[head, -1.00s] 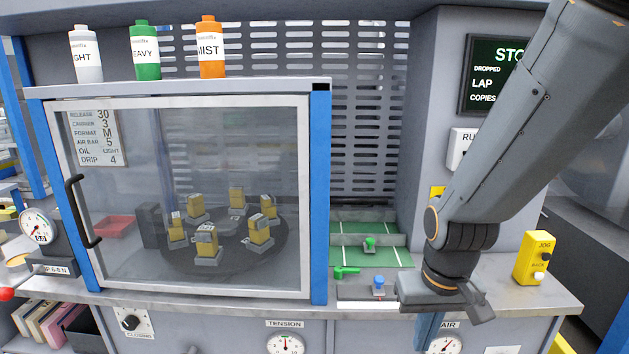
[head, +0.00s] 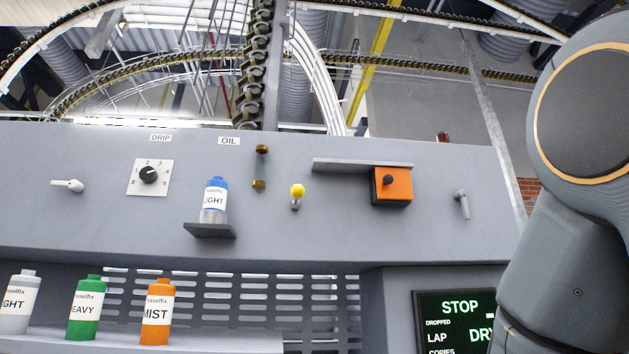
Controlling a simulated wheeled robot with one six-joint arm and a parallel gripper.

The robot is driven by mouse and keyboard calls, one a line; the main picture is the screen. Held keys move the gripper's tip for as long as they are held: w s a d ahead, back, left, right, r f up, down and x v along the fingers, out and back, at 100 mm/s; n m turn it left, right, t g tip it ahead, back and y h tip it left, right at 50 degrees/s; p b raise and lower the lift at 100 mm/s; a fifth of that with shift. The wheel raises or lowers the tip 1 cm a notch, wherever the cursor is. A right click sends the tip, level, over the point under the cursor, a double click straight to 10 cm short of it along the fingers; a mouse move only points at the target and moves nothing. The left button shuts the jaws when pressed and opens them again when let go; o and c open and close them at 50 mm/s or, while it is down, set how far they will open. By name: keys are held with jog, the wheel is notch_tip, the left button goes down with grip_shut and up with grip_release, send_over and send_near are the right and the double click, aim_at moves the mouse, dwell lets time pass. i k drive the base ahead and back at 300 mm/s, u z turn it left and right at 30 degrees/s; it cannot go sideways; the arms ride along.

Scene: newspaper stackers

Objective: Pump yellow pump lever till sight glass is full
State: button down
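The yellow pump lever (head: 297,190) is a yellow knob on a short metal stem, on the grey upper panel right of the OIL label. The sight glass (head: 260,168) is a narrow vertical tube with brass ends, just left of the lever; its level is too small to tell. A blue-topped LIGHT bottle (head: 214,200) stands on a small dark shelf left of the glass. My arm fills the right edge; my gripper is not in view.
Left of the bottle is a DRIP dial (head: 148,175). Right of the lever are a shelf ledge (head: 362,165), an orange box with a black knob (head: 391,186) and a grey lever (head: 462,204). LIGHT, HEAVY and MIST bottles (head: 157,312) stand below. The STOP display (head: 456,322) is lower right.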

aim_at(297, 191)
jog(key=z, duration=1.55)
jog(key=k, duration=0.75)
jog(key=u, duration=0.55)
